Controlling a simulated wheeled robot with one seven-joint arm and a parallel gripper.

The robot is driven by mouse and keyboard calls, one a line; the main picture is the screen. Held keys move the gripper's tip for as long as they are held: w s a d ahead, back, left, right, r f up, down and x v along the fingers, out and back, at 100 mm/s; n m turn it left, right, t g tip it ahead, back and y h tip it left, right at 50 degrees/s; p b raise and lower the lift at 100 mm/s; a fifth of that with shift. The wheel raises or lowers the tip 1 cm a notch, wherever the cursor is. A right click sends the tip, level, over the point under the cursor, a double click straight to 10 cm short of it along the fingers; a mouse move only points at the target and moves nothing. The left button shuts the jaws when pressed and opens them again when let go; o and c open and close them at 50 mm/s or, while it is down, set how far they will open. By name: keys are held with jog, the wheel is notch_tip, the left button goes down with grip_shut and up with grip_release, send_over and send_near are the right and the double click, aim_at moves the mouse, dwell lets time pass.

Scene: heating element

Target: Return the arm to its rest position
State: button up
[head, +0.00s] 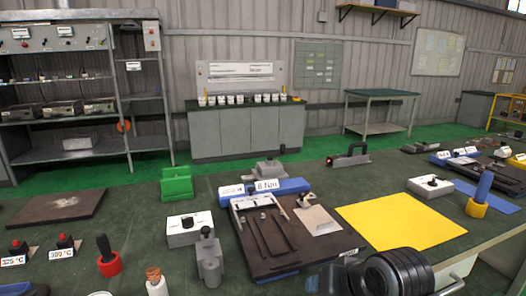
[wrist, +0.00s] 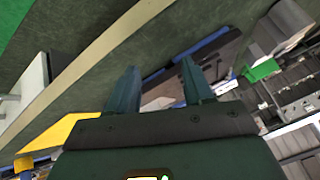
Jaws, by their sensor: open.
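My gripper (wrist: 160,64) shows in the wrist view with its two dark fingers spread apart. The gap between them is empty, and the fingers touch nothing that I can see. Past the fingers lie the dark green bench top (wrist: 100,60) and a dark board with a blue edge (wrist: 205,48). In the head view, a black rounded part of my arm (head: 398,272) shows at the bottom, right of the middle, in front of the bench. I cannot make out the fingers in the head view.
A dark assembly board (head: 310,255) with thin rods lies mid-bench, a yellow sheet (head: 400,222) right of it. A grey fixture (head: 208,258), white switch box (head: 190,229) and green block (head: 176,184) stand left. A blue-and-yellow tool (head: 480,195) stands right.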

jog(key=s+a+f+m+t, duration=0.15)
jog(key=s+a+f, duration=0.3)
jog(key=s, duration=0.45)
jog(key=s+d+f+t+h, duration=0.1)
jog(key=s+d+t, duration=0.1)
jog(key=s, duration=0.5)
jog(key=s+d+f+t, duration=0.1)
jog(key=s+f, duration=0.1)
jog(key=s, duration=0.5)
jog(key=s+d+r+t, duration=0.1)
jog(key=s+d+r, duration=0.2)
jog(key=s, duration=0.4)
jog(key=s+d+r+n+t+h, duration=0.1)
jog(key=s+d+r, duration=0.2)
jog(key=s, duration=0.3)
jog(key=s+d+r+n+t+h, duration=0.1)
jog(key=s+d+r, duration=0.3)
jog(key=s, duration=0.3)
jog(key=shift+s+r, duration=0.35)
jog(key=shift+r, duration=0.45)
